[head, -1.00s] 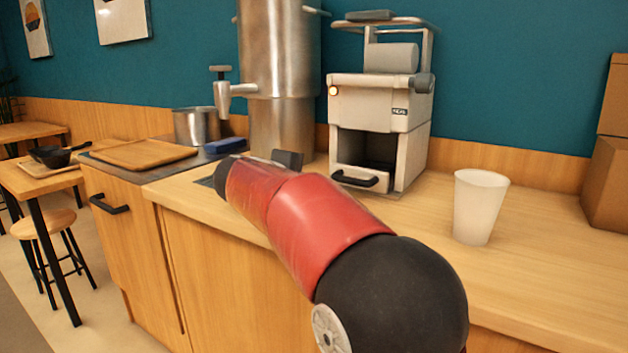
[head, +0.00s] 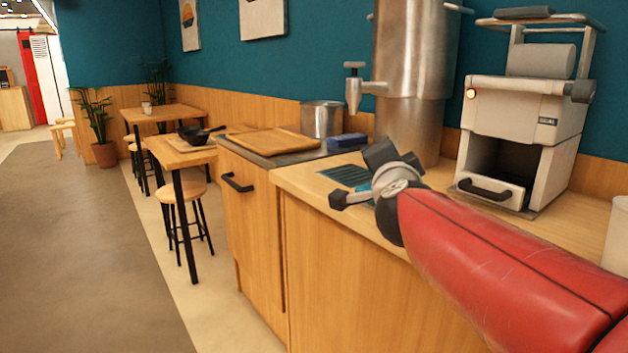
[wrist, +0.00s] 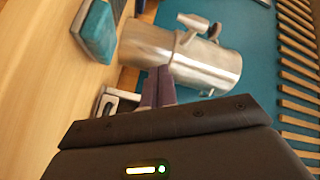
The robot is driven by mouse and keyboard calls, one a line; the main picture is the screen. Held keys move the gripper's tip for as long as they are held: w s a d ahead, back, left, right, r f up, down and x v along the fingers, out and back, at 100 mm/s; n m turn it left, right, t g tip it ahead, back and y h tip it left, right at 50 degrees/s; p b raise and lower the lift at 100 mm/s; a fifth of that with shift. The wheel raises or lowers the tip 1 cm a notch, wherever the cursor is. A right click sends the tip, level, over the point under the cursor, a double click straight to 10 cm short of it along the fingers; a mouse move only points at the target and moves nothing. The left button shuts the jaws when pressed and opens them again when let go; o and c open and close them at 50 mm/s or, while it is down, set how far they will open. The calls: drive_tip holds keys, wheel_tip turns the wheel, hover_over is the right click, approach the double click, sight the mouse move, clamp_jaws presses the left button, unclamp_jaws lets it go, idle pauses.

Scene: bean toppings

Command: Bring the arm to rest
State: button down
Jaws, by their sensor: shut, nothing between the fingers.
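My arm reaches into the head view from the lower right, with a long red link leading to a dark joint and a silver wrist above the front edge of the counter (head: 305,182). My gripper (wrist: 157,88) shows in the wrist view with its two fingers close together and nothing between them. In the head view its fingertips are hard to make out among the dark parts at the arm's end. The arm's end touches nothing that I can see.
A metal urn (head: 412,70) with a tap and a white machine (head: 520,125) stand at the back of the counter. A pot (head: 322,120), wooden tray (head: 275,142) and blue block (head: 347,140) sit farther left. A white cup (head: 617,235) is at the right edge. Floor lies open at left.

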drive_tip(key=s+a+f+n+g+y, duration=0.3)
drive_tip(key=s+f+n+g+y, duration=0.1)
drive_tip(key=s+f+n, duration=0.35)
drive_tip(key=s+d+f+n+g+h, duration=0.1)
drive_tip(key=s+f+g, duration=0.3)
drive_tip(key=s+f, duration=0.5)
drive_tip(key=s+d+f+n+g+h, duration=0.1)
drive_tip(key=s+d+f+n+g, duration=0.3)
drive_tip(key=s+f, duration=0.5)
drive_tip(key=shift+s+d+f, duration=0.2)
drive_tip(key=shift+s+f, duration=0.1)
drive_tip(key=shift+s, duration=0.35)
